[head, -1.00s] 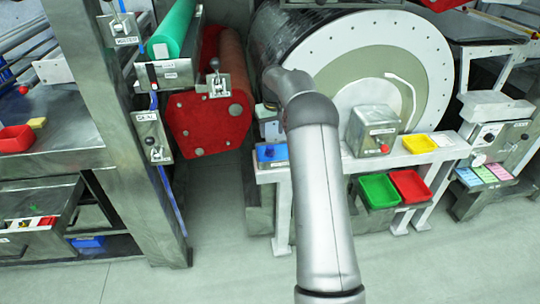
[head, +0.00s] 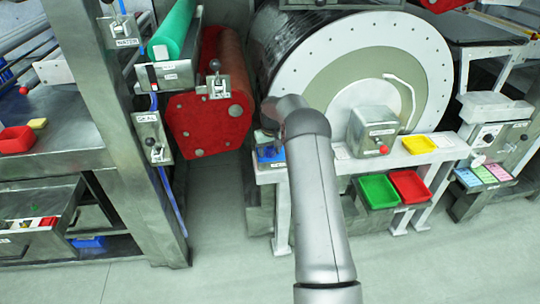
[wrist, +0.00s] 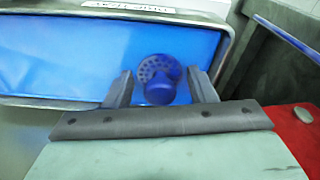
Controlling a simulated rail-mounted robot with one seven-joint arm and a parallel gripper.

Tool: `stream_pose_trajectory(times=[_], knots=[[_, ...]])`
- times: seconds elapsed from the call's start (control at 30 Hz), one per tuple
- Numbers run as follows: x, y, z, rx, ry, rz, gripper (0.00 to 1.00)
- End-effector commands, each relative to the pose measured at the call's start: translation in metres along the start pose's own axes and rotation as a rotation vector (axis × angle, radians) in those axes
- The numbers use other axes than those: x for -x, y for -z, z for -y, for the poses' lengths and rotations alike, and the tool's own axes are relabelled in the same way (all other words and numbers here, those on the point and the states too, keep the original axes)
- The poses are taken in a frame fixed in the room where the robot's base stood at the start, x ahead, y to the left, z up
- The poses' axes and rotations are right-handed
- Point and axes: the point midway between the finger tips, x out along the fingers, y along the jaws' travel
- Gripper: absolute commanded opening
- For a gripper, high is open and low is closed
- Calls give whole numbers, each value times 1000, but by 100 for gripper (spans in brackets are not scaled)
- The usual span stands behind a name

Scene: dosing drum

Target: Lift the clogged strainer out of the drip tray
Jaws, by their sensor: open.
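The strainer (wrist: 157,80) shows in the wrist view as a small blue perforated disc with a round knob. It lies in the blue drip tray (wrist: 50,60), which has a metal rim and a label along its far edge. My gripper (wrist: 160,75) is open, with one finger on each side of the strainer and visible gaps between them. I cannot tell how high the fingertips are above the tray floor. In the head view the drip tray (head: 270,155) sits at the left end of the white bench, partly under my gripper. The strainer is hidden there.
A grey box with a red knob (head: 374,131) and a yellow tray (head: 419,144) stand along the bench to the right. Green (head: 379,191) and red (head: 409,186) bins hang below. The large drum (head: 400,50) rises behind. A red roller unit (head: 208,125) stands left.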

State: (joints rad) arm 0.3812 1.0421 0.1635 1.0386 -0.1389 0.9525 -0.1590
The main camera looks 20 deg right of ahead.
Motion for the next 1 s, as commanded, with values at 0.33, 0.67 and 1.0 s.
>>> stream_pose_trajectory(times=[0.33, 0.67, 1.0], knots=[[0, 0, 0, 0, 0, 0, 18], [6, 1, 0, 1, 0, -1, 18], [58, -4, 18, 4, -1, -3, 18]])
